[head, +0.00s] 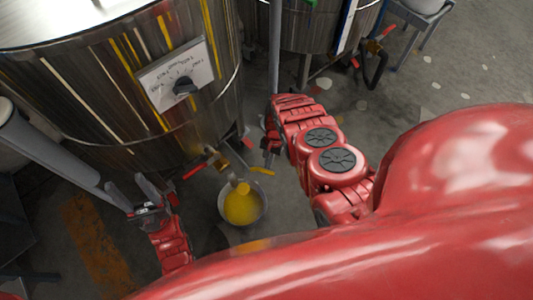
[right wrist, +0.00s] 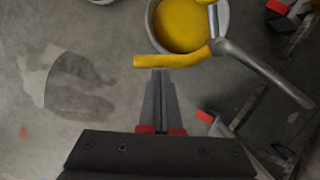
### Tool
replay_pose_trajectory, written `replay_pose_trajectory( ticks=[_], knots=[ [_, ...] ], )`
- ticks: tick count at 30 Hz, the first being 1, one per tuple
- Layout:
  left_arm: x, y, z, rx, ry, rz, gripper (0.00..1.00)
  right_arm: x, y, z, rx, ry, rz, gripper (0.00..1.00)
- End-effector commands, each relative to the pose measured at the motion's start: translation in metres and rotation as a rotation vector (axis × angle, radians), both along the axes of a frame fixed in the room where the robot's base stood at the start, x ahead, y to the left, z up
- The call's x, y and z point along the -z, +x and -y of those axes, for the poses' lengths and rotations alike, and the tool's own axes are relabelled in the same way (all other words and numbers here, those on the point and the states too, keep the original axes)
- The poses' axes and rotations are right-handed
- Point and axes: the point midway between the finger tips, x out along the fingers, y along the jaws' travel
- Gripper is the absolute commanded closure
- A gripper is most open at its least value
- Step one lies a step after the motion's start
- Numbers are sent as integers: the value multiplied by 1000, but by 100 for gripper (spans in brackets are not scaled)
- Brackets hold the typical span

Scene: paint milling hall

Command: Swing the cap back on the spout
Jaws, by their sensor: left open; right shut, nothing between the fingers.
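The spout (head: 216,159) comes out low on the big metal tank, above a bucket (head: 222,215) of yellow paint. In the right wrist view the spout (right wrist: 262,71) is a grey pipe. A yellow bar (right wrist: 165,60) sticks out sideways from its end; it also shows in the head view (head: 262,170). I cannot tell whether this bar belongs to the cap, and no separate cap is clear. My right gripper (right wrist: 161,75) is shut and empty, its tips just beside the bar; contact is unclear. My left gripper (head: 146,186) is open and empty, left of the bucket.
A red handle (head: 193,172) sticks out beside the spout. A second tank (head: 310,28) and a grey post (head: 275,50) stand at the back. The floor at the upper right is mostly clear.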

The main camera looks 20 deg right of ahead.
Motion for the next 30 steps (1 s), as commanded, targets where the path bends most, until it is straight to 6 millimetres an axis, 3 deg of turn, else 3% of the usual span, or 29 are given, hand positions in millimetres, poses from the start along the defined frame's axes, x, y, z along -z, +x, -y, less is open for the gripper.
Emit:
replay_pose_trajectory(
  ticks=[3, 13, 30],
  knots=[
    [-14, 0, 0, 0, 0, 0, 47, -4, -12, -2, 106, 1, -7, 100],
    [-29, 0, 0, 0, 0, 0, 47, -1, -29, -10, 342, 0, -4, 100],
    [-35, 0, 0, 0, 0, 0, 47, 0, -37, -17, 336, 1, -2, 100]
  ],
)
